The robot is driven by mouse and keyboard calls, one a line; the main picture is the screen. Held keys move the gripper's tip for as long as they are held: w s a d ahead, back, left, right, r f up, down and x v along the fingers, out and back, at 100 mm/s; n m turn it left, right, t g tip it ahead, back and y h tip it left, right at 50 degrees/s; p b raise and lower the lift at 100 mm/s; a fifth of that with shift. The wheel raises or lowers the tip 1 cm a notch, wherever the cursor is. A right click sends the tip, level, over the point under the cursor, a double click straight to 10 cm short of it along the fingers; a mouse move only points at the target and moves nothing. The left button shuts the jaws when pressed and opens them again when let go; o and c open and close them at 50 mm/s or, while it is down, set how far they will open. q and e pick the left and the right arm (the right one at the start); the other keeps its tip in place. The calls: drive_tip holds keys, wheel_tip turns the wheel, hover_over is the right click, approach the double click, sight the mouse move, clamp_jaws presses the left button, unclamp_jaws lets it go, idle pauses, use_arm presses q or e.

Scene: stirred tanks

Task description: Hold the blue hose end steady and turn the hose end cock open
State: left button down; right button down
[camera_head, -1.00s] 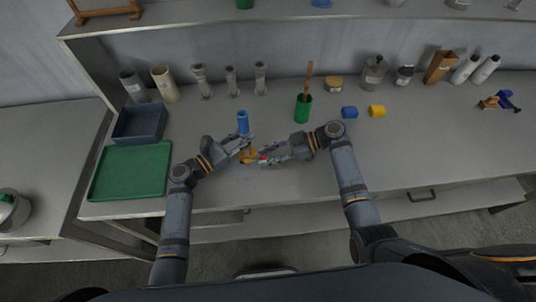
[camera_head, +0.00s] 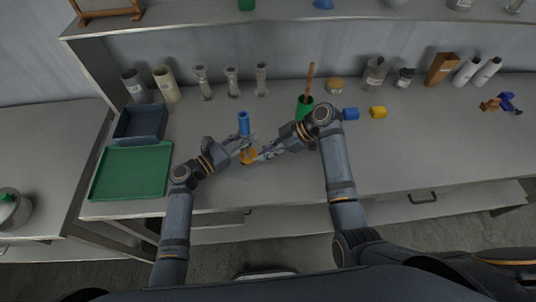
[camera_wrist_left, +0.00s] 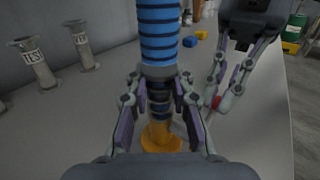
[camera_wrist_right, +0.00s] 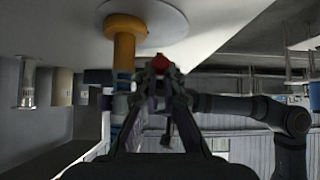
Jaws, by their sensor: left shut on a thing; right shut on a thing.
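The blue hose end (camera_head: 243,122) stands upright on the bench. In the left wrist view it is a ribbed blue hose (camera_wrist_left: 158,35) above a grey collar and an orange foot (camera_wrist_left: 160,140). My left gripper (camera_wrist_left: 160,100) is shut on the hose end just below the collar, with a finger on each side. My right gripper (camera_wrist_right: 161,75) is shut on the small red cock handle (camera_wrist_right: 161,63). The handle also shows in the left wrist view (camera_wrist_left: 216,103), right of the hose. The cock's body is mostly hidden by the fingers.
A green tray (camera_head: 132,170) and a grey-blue bin (camera_head: 139,122) are at the left. Behind stand clear cylinders (camera_head: 232,82) and a green cup (camera_head: 304,108), close to my right arm. Blue (camera_head: 350,114) and yellow (camera_head: 378,112) blocks lie to the right. The front bench is clear.

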drive_tip(key=shift+a+r+h, duration=0.1)
drive_tip(key=shift+r+h, duration=0.05)
drive_tip(key=shift+h, duration=0.15)
drive_tip(key=c, duration=1.5)
unclamp_jaws()
drive_tip(key=v, duration=1.2)
